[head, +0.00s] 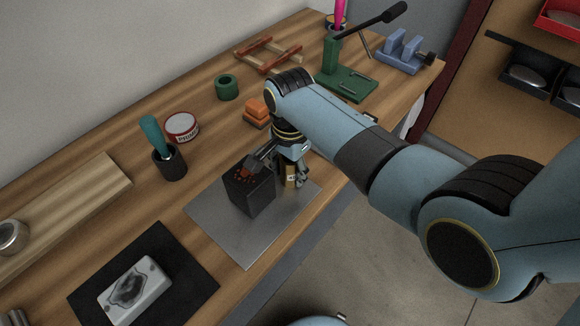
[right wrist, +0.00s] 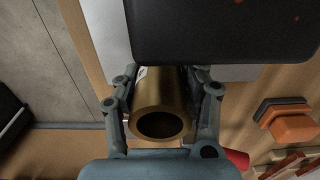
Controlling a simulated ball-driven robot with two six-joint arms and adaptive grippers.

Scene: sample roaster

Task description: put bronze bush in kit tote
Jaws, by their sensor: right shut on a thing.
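The bronze bush (right wrist: 160,88) is a hollow, brass-coloured cylinder with its open end toward the camera in the right wrist view. My right gripper (right wrist: 163,100) is shut on it, one finger at each side. In the head view the bush (head: 290,177) shows as a small golden patch between the fingers, just right of a dark block, over or on the grey metal plate. I cannot tell whether its lower end touches the plate. No container in view is clearly the kit tote. My left gripper is not in view.
The dark block (head: 248,192) with red specks stands close beside the gripper on the grey plate (head: 240,240). Orange blocks (head: 257,112), a round tin (head: 182,127) and a dark cup (head: 169,164) stand behind. Dark bins (head: 526,72) and a red bin (head: 562,18) are at far right.

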